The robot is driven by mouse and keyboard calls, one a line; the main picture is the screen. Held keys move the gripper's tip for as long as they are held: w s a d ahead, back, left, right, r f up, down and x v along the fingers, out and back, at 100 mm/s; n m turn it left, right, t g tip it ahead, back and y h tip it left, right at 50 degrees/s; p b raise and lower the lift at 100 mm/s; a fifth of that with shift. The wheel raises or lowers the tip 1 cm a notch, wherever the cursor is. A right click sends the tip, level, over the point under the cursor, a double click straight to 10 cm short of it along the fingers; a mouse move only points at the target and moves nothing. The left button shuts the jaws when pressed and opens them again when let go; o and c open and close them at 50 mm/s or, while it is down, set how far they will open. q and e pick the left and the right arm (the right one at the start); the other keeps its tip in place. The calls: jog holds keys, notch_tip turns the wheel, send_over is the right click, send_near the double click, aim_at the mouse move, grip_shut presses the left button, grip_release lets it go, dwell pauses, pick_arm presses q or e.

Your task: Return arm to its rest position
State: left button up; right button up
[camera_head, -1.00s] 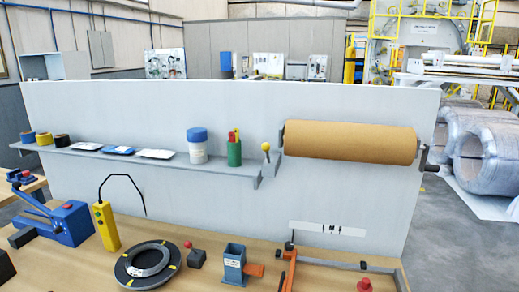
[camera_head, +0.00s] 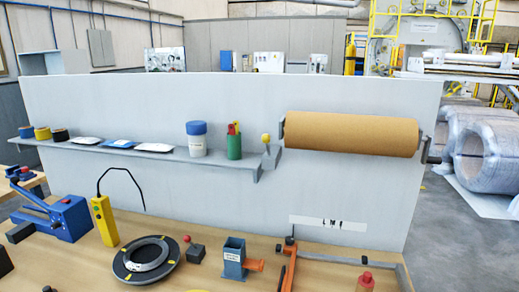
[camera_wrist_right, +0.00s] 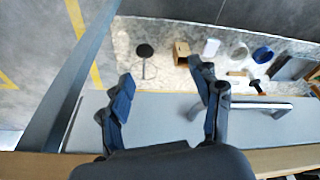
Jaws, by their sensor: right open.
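My right gripper (camera_wrist_right: 163,88) shows in the right wrist view, its two dark fingers spread wide apart with nothing between them. It hangs over a grey panel edge and a pale speckled surface. Whether it touches anything cannot be told. Neither gripper nor arm shows in the head view, and my left gripper is in no view.
The head view shows a wooden bench (camera_head: 215,275) with a black ring (camera_head: 147,261), a blue strapping tool (camera_head: 66,218), a yellow pendant (camera_head: 105,222) and a blue bracket (camera_head: 234,260). Behind stands a grey panel (camera_head: 225,100) with a shelf (camera_head: 100,152) and a brown paper roll (camera_head: 350,134).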

jog(key=s+d+f+b, duration=0.1)
jog(key=s+f, duration=0.5)
jog(key=f, duration=0.6)
jog(key=s+d+f+g+b, duration=0.1)
jog(key=s+f+b, duration=0.2)
jog(key=s+f, duration=0.4)
jog(key=s+d+f+b, duration=0.1)
jog(key=s+f, duration=0.5)
jog(key=f, duration=1)
jog(key=shift+s+d+f+g+b, duration=0.15)
jog(key=shift+s+f+g+b, duration=0.2)
jog(key=shift+b, duration=0.55)
